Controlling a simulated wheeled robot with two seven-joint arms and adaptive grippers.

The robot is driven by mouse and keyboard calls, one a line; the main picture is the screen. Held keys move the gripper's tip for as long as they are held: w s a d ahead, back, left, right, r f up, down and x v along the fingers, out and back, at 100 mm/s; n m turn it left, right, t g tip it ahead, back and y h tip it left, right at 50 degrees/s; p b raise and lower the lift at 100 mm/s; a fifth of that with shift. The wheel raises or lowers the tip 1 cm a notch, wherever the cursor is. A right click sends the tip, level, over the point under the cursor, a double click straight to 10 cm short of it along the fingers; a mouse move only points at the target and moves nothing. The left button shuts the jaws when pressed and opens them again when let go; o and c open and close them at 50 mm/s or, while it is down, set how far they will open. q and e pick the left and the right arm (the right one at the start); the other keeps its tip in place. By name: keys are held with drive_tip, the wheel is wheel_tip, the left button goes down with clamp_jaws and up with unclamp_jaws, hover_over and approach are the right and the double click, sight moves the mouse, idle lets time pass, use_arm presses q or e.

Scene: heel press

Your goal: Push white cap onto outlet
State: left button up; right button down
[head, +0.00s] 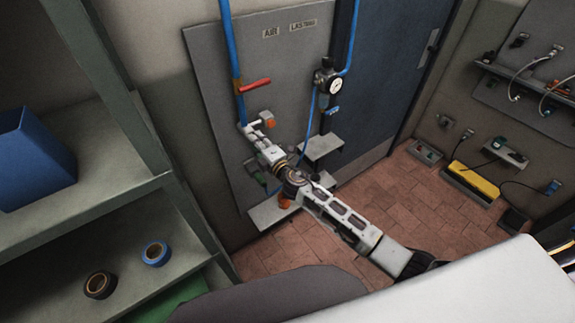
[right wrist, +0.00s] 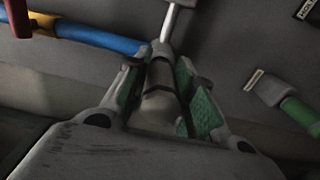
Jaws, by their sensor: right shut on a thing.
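My right gripper (head: 257,138) reaches from the lower right to the panel, just below the lower end of the blue pipe. In the right wrist view its green-padded fingers (right wrist: 160,70) are closed on a pale cylinder with dark bands, apparently the white cap (right wrist: 158,103). The cylinder sits at the pipe fitting, which appears to be the outlet (right wrist: 146,48). Whether the two touch or are seated cannot be told, as the fingers hide the joint. A pale stub (right wrist: 170,22) leaves the fitting; an orange end (head: 268,122) shows beside it. My left gripper is out of view.
A red lever (head: 255,86) sits on the blue pipe (head: 228,45) above the gripper. A gauge (head: 334,86) hangs to the right. A green-ended fitting (right wrist: 290,110) is close by. A shelf (head: 135,200) with tape rolls stands left; the brick floor (head: 410,195) is mostly clear.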

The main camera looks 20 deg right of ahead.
drive_tip(key=shift+w+a, duration=0.15)
drive_tip(key=shift+w, duration=0.35)
idle(0.4)
drive_tip(key=c, duration=1.1)
unclamp_jaws()
drive_tip(key=shift+w, duration=0.1)
drive_tip(key=shift+s, duration=0.2)
drive_tip(key=v, duration=1.1)
drive_tip(key=shift+s, duration=0.35)
